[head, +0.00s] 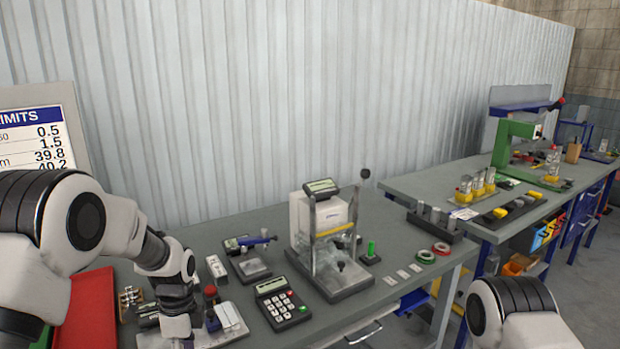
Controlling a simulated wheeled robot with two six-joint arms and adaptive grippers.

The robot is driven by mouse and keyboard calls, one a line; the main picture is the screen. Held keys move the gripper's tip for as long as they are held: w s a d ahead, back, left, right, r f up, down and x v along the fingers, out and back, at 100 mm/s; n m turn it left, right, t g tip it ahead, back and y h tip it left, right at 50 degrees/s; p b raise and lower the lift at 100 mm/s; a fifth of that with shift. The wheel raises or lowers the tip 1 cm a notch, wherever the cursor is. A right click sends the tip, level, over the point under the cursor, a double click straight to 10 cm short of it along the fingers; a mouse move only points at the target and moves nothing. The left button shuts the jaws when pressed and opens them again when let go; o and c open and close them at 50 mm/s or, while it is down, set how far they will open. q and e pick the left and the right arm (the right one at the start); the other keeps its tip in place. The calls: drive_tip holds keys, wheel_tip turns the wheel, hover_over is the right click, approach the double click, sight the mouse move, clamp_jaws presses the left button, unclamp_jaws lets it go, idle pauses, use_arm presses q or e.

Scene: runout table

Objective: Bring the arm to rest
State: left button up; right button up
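My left arm (85,225) reaches in from the left, over the near left part of the grey bench (225,294). Its wrist points down at the bottom edge of the head view. The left gripper (182,338) is only partly visible there, and its fingertips are hidden or cut off. It is beside a red-knobbed device (210,293) on a light plate (232,325); I cannot tell whether they touch. My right arm (515,310) shows only as a white and black joint at the bottom right. Its gripper is outside the view.
A clear-fronted instrument (330,235) stands mid-bench. A red panel (90,308) is at the left. A second bench with a green press (512,145) stands at the right.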

use_arm(q)
drive_tip(key=s+f+n+b, duration=0.1)
drive_tip(key=s+f+n, duration=0.3)
drive_tip(key=s+f, duration=0.6)
drive_tip(key=s+f+n+g, duration=0.1)
drive_tip(key=s+f+n, duration=0.4)
drive_tip(key=s, duration=0.9)
drive_tip(key=s+f+n+b, duration=0.1)
drive_tip(key=s+f+n, duration=0.3)
drive_tip(key=s+f, duration=0.65)
drive_tip(key=w+n+t, duration=0.1)
drive_tip(key=w+r+n+t, duration=0.1)
drive_tip(key=n, duration=0.1)
drive_tip(key=w+n+t, duration=0.1)
drive_tip(key=shift+r, duration=0.35)
